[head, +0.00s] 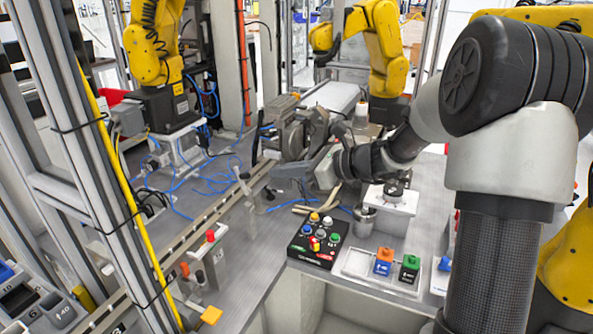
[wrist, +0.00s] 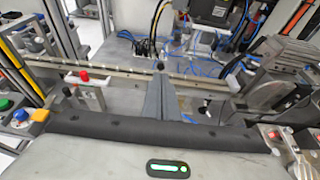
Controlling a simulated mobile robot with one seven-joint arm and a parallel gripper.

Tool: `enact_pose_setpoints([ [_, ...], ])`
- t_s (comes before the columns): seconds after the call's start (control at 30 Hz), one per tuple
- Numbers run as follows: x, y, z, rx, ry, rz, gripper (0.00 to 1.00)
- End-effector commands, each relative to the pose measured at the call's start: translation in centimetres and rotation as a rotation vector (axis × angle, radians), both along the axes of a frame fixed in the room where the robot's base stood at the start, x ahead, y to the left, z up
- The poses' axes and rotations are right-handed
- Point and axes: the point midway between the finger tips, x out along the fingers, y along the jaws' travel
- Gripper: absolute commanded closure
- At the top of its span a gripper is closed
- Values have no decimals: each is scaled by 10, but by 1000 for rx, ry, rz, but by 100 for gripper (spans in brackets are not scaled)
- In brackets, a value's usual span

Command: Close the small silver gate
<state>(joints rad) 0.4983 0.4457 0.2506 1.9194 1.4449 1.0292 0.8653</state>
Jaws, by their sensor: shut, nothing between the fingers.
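My gripper shows in the wrist view as a dark grey pair of fingers (wrist: 158,98), closed together with nothing between them. They point toward a long metal rail, and a small black ball knob (wrist: 158,65) shows just beyond their tips. In the head view my gripper (head: 290,171) reaches in from the right, low beside the grey machine. A small silver plate with a red knob (head: 209,256), possibly the gate, stands by the rail at lower left. It also shows in the wrist view (wrist: 88,97), left of my fingers and apart from them. I cannot tell how far it is open.
The metal rail (head: 208,212) runs diagonally across the bench. A grey machine (head: 303,135) stands close to my gripper. Blue cables lie behind the rail.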

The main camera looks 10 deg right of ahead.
Motion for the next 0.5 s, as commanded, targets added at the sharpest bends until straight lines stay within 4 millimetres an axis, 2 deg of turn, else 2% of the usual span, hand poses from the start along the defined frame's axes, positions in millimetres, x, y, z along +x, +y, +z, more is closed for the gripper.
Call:
enact_pose_setpoints([
  [0.03, 5, 11, -5, 1, 1, 5, 100],
  [0.2, 22, 35, -16, 1, 1, 3, 100],
  [0.5, 36, 56, -25, -1, 0, 0, 100],
])
